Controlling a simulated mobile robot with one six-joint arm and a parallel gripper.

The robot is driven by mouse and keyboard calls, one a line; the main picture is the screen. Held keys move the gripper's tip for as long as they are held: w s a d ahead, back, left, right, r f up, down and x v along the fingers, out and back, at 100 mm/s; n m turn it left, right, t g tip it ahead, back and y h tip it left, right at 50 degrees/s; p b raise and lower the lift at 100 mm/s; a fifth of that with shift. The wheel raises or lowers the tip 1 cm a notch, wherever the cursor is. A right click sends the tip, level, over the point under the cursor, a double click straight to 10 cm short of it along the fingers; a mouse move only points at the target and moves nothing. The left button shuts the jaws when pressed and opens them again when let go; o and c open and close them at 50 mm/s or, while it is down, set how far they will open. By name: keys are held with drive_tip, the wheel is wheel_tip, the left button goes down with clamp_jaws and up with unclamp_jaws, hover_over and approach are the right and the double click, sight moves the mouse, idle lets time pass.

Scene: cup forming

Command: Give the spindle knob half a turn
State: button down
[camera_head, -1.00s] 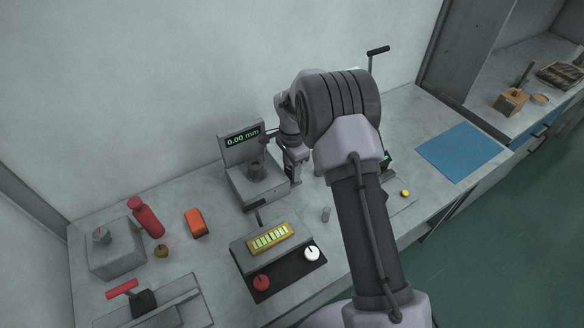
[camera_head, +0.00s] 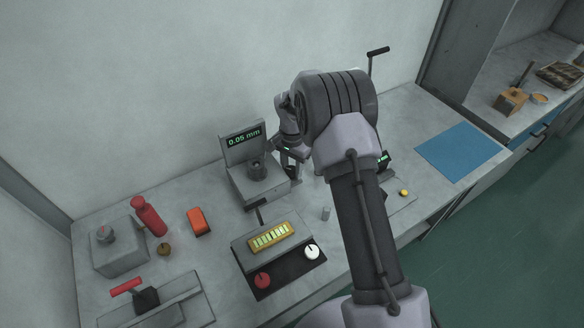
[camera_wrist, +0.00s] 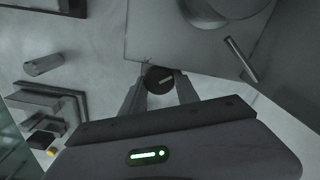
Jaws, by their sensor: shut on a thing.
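The spindle knob (camera_wrist: 158,79) is a small dark round knob with a pale line mark on its face, in the upper middle of the wrist view. My gripper (camera_wrist: 160,88) is shut on it, one finger on each side. The knob is by the grey block at the top of that view. In the head view the grey device (camera_head: 237,186) carries a dark cylinder (camera_head: 257,168) and a display (camera_head: 244,137) reading 0.05 mm. My wrist is at its right side there, and the arm hides the knob and the fingertips.
A blue mat (camera_head: 460,152) lies clear at the right.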

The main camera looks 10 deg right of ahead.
drive_tip(key=c, duration=0.9)
unclamp_jaws()
